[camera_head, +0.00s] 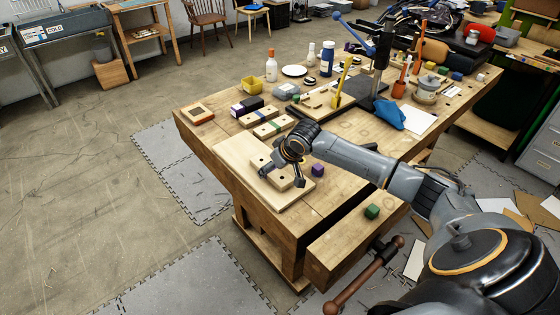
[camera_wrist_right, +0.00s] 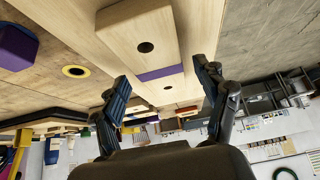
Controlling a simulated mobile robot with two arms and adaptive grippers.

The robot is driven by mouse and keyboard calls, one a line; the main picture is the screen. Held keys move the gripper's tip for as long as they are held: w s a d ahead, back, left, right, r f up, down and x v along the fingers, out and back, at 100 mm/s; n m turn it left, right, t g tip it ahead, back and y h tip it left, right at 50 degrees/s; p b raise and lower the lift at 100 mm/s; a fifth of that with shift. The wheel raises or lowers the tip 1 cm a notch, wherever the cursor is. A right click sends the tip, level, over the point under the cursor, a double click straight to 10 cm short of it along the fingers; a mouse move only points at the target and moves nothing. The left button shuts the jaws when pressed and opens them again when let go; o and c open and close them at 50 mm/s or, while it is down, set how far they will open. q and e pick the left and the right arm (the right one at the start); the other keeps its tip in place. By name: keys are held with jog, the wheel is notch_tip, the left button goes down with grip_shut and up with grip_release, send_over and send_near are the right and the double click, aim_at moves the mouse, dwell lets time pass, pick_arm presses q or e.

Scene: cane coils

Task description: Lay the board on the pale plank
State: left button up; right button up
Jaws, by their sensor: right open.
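The pale plank (camera_head: 236,152) lies flat on the near left part of the workbench. A small wooden board (camera_head: 280,182) with dark round holes rests on it, partly hidden by my right gripper (camera_head: 282,172). In the right wrist view the board (camera_wrist_right: 137,25) has a purple band across it and lies on the wider plank (camera_wrist_right: 200,25). My right gripper also shows there (camera_wrist_right: 161,70); its fingers are spread, one to each side of the board, with a gap visible. My left gripper is not in view.
Two similar banded boards (camera_head: 272,130) (camera_head: 249,117) lie behind the plank. A purple cube (camera_head: 318,169) sits to its right, and a green cube (camera_head: 372,211) is nearer the front edge. Bottles, a blue cloth (camera_head: 390,115) and a post stand farther back.

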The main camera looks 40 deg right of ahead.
jog(key=b+v, duration=0.1)
jog(key=v, duration=1)
jog(key=shift+s+r, duration=0.1)
